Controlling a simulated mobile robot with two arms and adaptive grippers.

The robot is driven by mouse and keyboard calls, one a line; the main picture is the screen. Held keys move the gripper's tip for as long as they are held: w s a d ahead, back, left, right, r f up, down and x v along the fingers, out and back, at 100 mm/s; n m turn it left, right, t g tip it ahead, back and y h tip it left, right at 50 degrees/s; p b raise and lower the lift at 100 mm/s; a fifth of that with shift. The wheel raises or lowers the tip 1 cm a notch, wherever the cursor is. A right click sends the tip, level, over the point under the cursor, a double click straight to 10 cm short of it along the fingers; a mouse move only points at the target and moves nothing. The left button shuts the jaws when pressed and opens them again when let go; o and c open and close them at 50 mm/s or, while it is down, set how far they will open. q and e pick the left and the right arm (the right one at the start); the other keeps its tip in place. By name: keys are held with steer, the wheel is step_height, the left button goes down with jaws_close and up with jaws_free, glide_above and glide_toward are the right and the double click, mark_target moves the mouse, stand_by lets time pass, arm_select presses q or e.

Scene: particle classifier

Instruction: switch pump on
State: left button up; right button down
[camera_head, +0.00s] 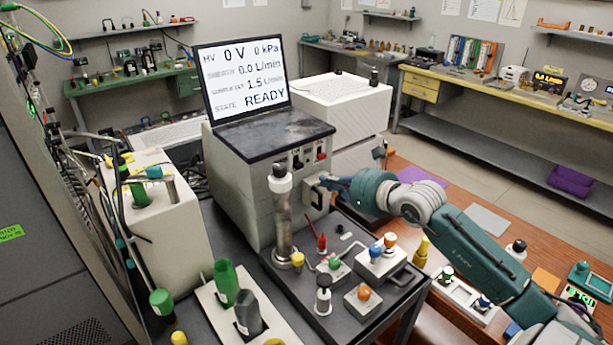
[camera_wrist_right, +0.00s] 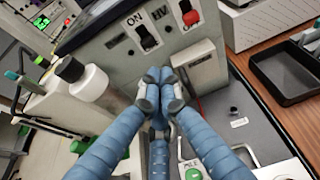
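The grey control box (camera_head: 235,190) carries a row of switches on its front under a tilted screen (camera_head: 243,78) that reads 0 V, 0 kPa, 0.0 L/min and READY. In the right wrist view a black rocker switch (camera_wrist_right: 146,38) sits by an "ON" label, and a red-topped switch (camera_wrist_right: 190,17) sits by "HV". No pump label is readable. My right gripper (camera_head: 326,184) is in front of the box, just below the switches. Its blue fingertips are together in the right wrist view (camera_wrist_right: 160,80), with nothing seen between them. Contact with the panel cannot be told. My left gripper is not in view.
A metal cylinder with a white cap (camera_head: 283,215) stands left of my right gripper. A dark tray (camera_head: 330,318) with several coloured-knob parts lies below it. A white box (camera_head: 340,103) stands behind. A black open bin (camera_wrist_right: 288,70) is at the right in the wrist view.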

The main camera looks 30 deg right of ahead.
mark_target(303, 166)
steer(key=p+x, duration=0.2)
steer(key=x, duration=0.6)
steer(key=shift+w+a+p, duration=0.1)
steer(key=shift+w+p, duration=0.05)
steer(key=shift+p, duration=0.25)
steer(key=shift+w+f, duration=0.3)
steer(key=shift+w, duration=0.3)
steer(key=shift+r+p, duration=0.75)
steer(key=shift+r, duration=0.75)
